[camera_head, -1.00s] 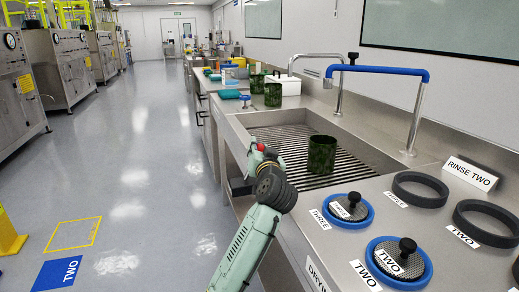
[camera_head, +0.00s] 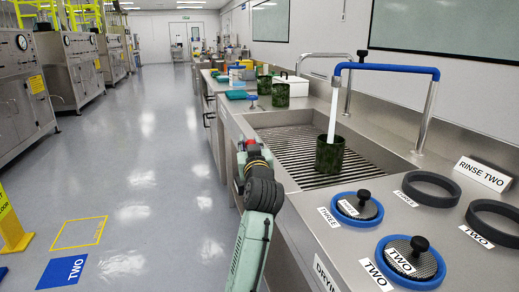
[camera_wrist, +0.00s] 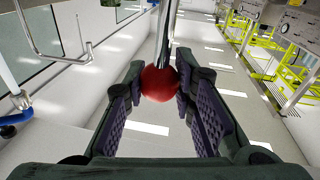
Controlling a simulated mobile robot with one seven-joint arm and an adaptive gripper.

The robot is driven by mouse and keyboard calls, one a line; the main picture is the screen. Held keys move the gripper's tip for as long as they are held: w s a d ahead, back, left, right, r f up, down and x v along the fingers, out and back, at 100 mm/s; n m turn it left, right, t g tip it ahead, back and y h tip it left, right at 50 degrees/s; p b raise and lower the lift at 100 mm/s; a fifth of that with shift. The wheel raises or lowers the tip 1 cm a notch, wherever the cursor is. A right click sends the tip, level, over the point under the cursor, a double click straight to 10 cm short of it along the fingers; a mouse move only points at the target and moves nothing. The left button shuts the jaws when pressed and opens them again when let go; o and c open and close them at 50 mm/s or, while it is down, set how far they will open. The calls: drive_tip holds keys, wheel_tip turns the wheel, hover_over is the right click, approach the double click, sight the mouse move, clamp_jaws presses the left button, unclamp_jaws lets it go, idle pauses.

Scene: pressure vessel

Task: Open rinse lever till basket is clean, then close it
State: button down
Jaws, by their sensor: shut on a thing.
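A dark green mottled basket (camera_head: 329,155) stands upright on the slatted sink grate, at its near right part. A white stream of water (camera_head: 334,110) falls from the blue rinse pipe (camera_head: 388,70) into the basket. My gripper (camera_head: 252,150) is at the front edge of the sink, left of the basket. In the wrist view my gripper (camera_wrist: 160,88) has its two padded fingers on either side of the red ball knob (camera_wrist: 159,83) of the rinse lever, shut on it. The lever's metal rod runs away behind the knob. The inside of the basket is hidden.
Two blue-ringed mesh lids (camera_head: 357,207) (camera_head: 411,262) and dark rings (camera_head: 428,189) lie on the near counter, beside a RINSE TWO sign (camera_head: 483,173). Other green baskets (camera_head: 280,95) stand beyond the sink.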

drive_tip(key=shift+s+a+f+n+y+b, duration=0.2)
drive_tip(key=shift+s+a+n+b, duration=0.1)
drive_tip(key=shift+a+n, duration=0.6)
drive_tip(key=shift+s+a+f+n+y+b, duration=0.1)
drive_tip(key=shift+s+a+f+n+b, duration=0.15)
drive_tip(key=shift+a+n, duration=0.65)
drive_tip(key=shift+s+a+f+n+y+b, duration=0.15)
drive_tip(key=shift+s+a+n+b, duration=0.2)
drive_tip(key=shift+a+n, duration=0.55)
drive_tip(key=shift+d, duration=0.1)
drive_tip(key=c, duration=1.3)
unclamp_jaws()
drive_tip(key=shift+d, duration=0.1)
drive_tip(key=v, duration=1.2)
drive_tip(key=shift+f, duration=0.15)
